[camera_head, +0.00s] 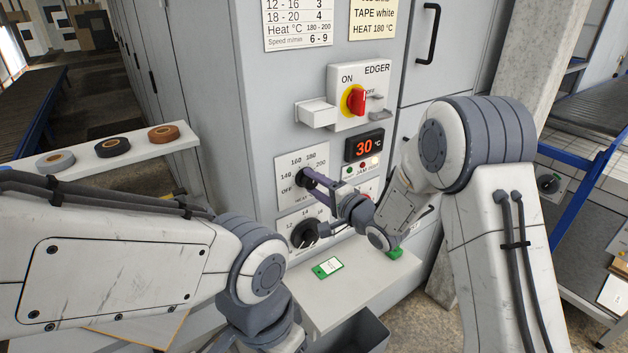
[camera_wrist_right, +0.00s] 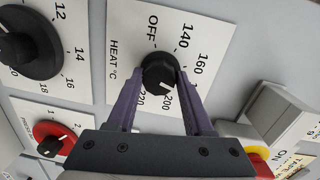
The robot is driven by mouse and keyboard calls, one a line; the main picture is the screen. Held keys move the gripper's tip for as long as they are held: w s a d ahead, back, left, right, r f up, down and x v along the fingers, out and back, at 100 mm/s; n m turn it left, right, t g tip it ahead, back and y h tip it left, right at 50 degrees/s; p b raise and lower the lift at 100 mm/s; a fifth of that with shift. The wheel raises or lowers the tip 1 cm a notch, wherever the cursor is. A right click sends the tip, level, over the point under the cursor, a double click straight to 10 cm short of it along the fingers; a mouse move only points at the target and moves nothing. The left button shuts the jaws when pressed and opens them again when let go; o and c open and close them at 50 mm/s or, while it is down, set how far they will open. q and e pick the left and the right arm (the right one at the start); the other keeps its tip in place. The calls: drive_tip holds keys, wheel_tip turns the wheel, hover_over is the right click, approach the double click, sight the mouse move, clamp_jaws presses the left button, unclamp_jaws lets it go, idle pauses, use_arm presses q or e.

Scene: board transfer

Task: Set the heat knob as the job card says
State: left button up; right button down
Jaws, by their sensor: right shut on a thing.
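The heat knob (camera_wrist_right: 158,72) is a small black knob on a white plate marked HEAT °C, with OFF, 140, 160, 200 and 220 readable around it in the right wrist view. Its white mark points towards 200; the 180 label is hidden there by a finger. My right gripper (camera_head: 308,183) is shut on this knob, one finger on each side. The job card (camera_head: 374,20) at the top of the head view reads TAPE white, HEAT 180 °C. The display (camera_head: 364,145) shows 30 °C. My left gripper is out of view; only its arm shows.
Below the heat plate is a second black dial (camera_head: 303,233). A red EDGER switch (camera_head: 356,100) is above. Tape rolls (camera_head: 113,147) lie on a ledge at left. A settings chart (camera_head: 298,22) hangs top centre.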

drive_tip(key=shift+f+m, duration=0.1)
drive_tip(key=shift+m, duration=0.5)
drive_tip(key=shift+c, duration=1.5)
unclamp_jaws()
drive_tip(key=b+v, duration=0.2)
drive_tip(key=v, duration=0.8)
drive_tip(key=shift+s+d, duration=0.2)
drive_tip(key=shift+d, duration=0.05)
